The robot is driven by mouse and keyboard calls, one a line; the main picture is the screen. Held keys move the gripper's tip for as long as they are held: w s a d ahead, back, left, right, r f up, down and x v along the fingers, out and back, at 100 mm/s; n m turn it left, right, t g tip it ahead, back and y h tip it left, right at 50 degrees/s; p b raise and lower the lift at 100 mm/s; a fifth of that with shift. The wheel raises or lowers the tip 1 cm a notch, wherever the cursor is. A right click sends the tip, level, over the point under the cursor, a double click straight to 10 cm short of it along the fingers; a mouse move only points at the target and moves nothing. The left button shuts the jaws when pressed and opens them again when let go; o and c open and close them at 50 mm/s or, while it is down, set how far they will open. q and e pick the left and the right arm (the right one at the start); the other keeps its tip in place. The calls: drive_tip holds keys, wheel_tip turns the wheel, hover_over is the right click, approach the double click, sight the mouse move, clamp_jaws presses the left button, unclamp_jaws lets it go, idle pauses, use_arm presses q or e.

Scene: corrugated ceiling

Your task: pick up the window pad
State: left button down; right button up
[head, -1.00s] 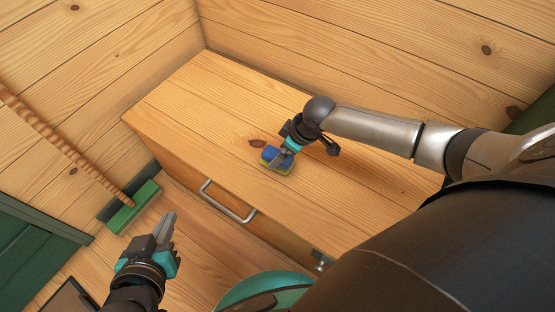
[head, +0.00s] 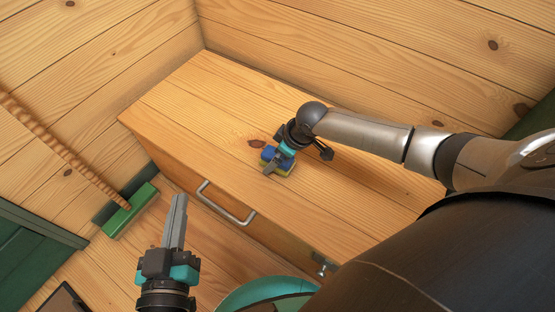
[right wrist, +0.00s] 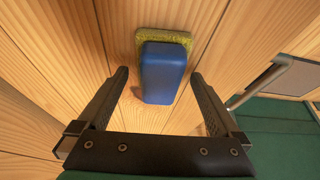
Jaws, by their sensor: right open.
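The window pad (head: 277,161), a blue block on a yellow-green sponge layer, lies on the wooden cabinet top. My right gripper (head: 273,162) is right over it, and its fingers cover part of the pad in the head view. In the right wrist view the pad (right wrist: 164,72) is between and ahead of the fingertips of the open right gripper (right wrist: 158,75), with a gap on both sides. My left gripper (head: 176,215) is in front of the cabinet, apart from the pad; its fingers look close together and hold nothing visible.
The wooden cabinet (head: 190,95) has a metal drawer handle (head: 225,203) on its front. A green broom (head: 131,210) leans at the left wall. Wooden walls rise behind the cabinet. The cabinet top around the pad is clear.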

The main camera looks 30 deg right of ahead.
drive_tip(key=c, duration=1.3)
drive_tip(key=shift+r, duration=0.15)
